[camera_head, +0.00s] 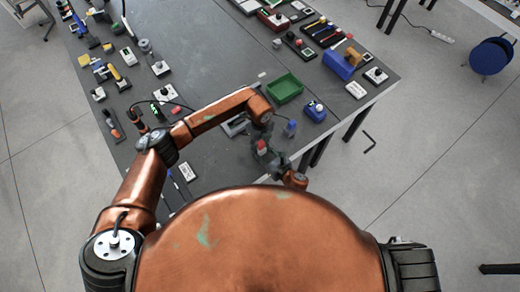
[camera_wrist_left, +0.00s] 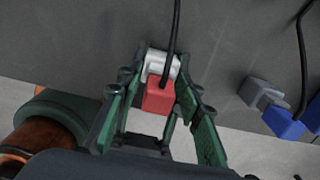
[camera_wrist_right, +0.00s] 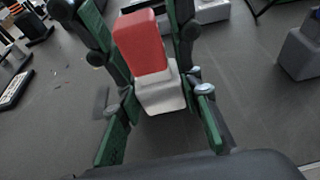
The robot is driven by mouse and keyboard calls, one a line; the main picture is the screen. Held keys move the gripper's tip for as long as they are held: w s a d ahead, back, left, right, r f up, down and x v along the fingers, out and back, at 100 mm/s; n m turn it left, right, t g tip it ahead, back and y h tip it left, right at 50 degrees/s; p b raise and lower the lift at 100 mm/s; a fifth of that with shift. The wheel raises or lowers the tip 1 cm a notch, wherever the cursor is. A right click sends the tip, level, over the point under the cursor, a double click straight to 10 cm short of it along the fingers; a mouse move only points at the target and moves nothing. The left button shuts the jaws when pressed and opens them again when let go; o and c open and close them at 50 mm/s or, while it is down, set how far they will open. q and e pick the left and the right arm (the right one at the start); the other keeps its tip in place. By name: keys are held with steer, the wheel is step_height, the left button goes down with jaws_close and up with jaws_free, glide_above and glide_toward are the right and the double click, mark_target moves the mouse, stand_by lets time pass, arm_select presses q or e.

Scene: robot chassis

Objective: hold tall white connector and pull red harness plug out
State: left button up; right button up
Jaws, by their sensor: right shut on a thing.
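The tall white connector (camera_wrist_right: 161,88) with the red harness plug (camera_wrist_right: 140,42) on its end shows in the right wrist view; the two are joined. My right gripper (camera_wrist_right: 163,91) is shut on the white connector. My left gripper (camera_wrist_left: 160,103) is open, its green-padded fingers on either side of the red plug (camera_wrist_left: 158,98), with gaps beside it. The white connector (camera_wrist_left: 155,63) is partly hidden behind the plug there. In the head view the red plug (camera_head: 262,146) is small, between both grippers, near the table's front edge.
A blue plug (camera_wrist_left: 283,122) with a grey connector (camera_wrist_left: 262,95) stands to the right in the left wrist view. A green tray (camera_head: 285,88) and a blue device (camera_head: 314,111) sit on the dark table (camera_head: 205,65). A dark cord (camera_wrist_left: 174,40) passes in front of the white connector.

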mark_target(260, 142)
arm_select(q)
steer(key=o, duration=0.6)
step_height(260, 142, up, 12)
stand_by(0.5)
steer(key=shift+c, duration=0.3)
